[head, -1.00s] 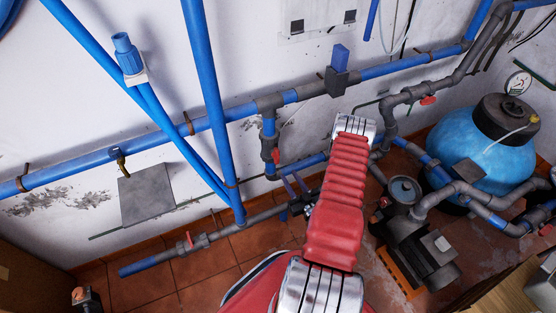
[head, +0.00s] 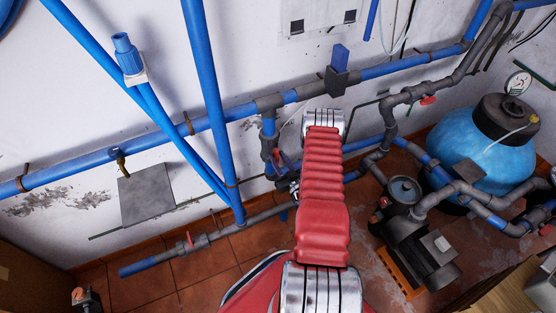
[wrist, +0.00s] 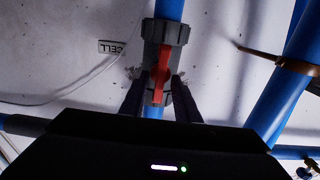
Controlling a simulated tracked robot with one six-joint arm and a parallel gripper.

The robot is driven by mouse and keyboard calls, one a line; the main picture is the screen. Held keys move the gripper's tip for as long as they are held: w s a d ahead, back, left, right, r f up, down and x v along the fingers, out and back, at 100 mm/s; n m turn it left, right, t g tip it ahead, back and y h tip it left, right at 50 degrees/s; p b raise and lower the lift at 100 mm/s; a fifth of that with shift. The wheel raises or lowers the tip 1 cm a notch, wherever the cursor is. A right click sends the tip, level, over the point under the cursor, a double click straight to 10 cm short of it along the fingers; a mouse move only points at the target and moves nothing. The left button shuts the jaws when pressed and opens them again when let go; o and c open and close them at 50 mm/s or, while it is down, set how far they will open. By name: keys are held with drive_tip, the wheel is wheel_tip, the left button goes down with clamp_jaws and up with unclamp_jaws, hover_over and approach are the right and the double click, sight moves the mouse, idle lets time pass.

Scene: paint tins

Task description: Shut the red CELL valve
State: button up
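The red CELL valve handle (wrist: 161,72) sits on a dark grey valve body (wrist: 166,35) on a vertical blue pipe, in line with the pipe. The CELL label (wrist: 110,47) is on the wall left of it, upside down in the wrist view. My gripper (wrist: 158,84) is open, with one finger on each side of the handle's lower part and a narrow gap visible. I cannot tell whether either finger touches it. In the head view my gripper (head: 282,166) is at the same valve (head: 269,146), partly hiding it.
Other red-handled valves are on the lower left pipe (head: 189,241) and the upper right pipe (head: 428,100). A blue tank (head: 480,155) and a grey pump (head: 420,250) stand at right. Blue pipes (head: 209,80) run close left of the valve.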

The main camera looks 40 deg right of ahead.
drive_tip(key=shift+c, duration=0.4)
clamp_jaws()
drive_tip(key=shift+a, duration=0.1)
